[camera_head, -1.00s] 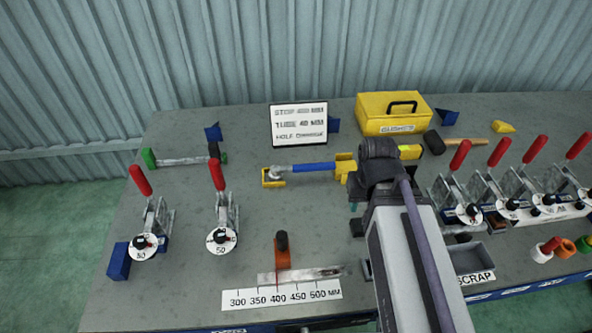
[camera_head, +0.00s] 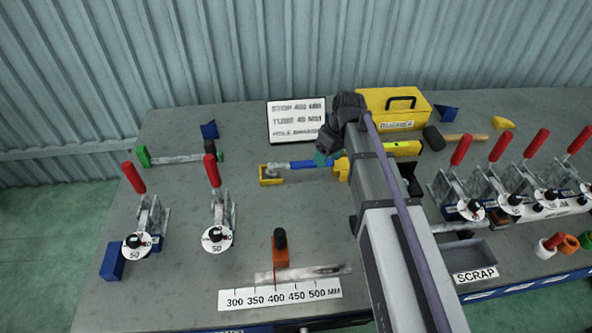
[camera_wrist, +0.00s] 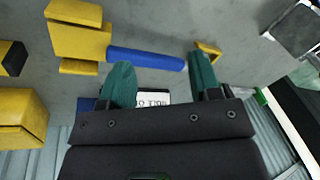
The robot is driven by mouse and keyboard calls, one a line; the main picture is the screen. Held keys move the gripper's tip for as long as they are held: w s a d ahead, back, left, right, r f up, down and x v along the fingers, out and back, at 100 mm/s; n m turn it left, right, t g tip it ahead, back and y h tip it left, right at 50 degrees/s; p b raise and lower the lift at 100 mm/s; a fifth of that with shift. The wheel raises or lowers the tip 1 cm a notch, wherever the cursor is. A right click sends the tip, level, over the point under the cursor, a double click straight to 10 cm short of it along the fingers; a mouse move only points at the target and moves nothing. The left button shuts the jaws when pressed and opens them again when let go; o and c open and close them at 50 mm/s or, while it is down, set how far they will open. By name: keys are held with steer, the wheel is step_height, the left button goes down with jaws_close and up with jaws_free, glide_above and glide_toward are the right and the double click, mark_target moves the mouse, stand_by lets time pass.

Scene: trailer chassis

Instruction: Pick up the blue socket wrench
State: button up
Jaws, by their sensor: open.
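The blue socket wrench (camera_head: 300,165) lies level across two yellow holders, a small one (camera_head: 268,182) at its left end and a larger one (camera_head: 341,172) at its right. Its blue handle (camera_wrist: 145,60) also shows in the wrist view. My gripper (camera_head: 323,157) is open and empty, with teal fingers, over the right part of the wrench. In the wrist view my gripper (camera_wrist: 161,78) has its left finger overlapping the handle's edge and its right finger near the small holder. My arm hides some of the handle's surroundings; I cannot tell the height gap.
A white sign (camera_head: 296,121) and a yellow box (camera_head: 394,108) stand behind. A yellow level (camera_head: 402,148) and a hammer (camera_head: 455,137) lie to the right. Toggle clamps with red handles (camera_head: 212,170) stand left and right.

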mark_target(300, 162)
steer(key=w+a+n, duration=0.1)
steer(key=w+n, duration=0.1)
steer(key=w+a+n+y, duration=0.1)
steer(key=w+n, duration=0.1)
steer(key=n, duration=0.1)
steer(key=w+a+n, duration=0.1)
steer(key=w+n, duration=0.1)
steer(key=shift+w+r+y, duration=0.3)
steer(key=shift+w, duration=0.1)
steer(key=n, duration=0.3)
steer(key=shift+s+a, duration=0.1)
steer(key=shift+a, duration=0.15)
steer(key=shift+s+r+n, duration=0.1)
steer(key=shift+s+n, duration=0.05)
steer(key=shift+n, duration=0.45)
steer(key=b+x, duration=0.5)
steer(key=shift+f, duration=0.4)
steer(key=shift+a+f+b, duration=0.1)
steer(key=shift+a+b, duration=0.05)
steer(key=shift+b, duration=0.15)
steer(key=b+x, duration=0.4)
steer(key=x, duration=0.1)
steer(key=shift+a+b, duration=0.15)
steer(key=shift+b, duration=0.2)
steer(key=shift+r, duration=0.2)
jaws_close()
step_height(300, 162, up, 10)
steer(key=p, duration=1)
steer(key=shift+r+p, duration=0.15)
steer(key=shift+p, duration=0.25)
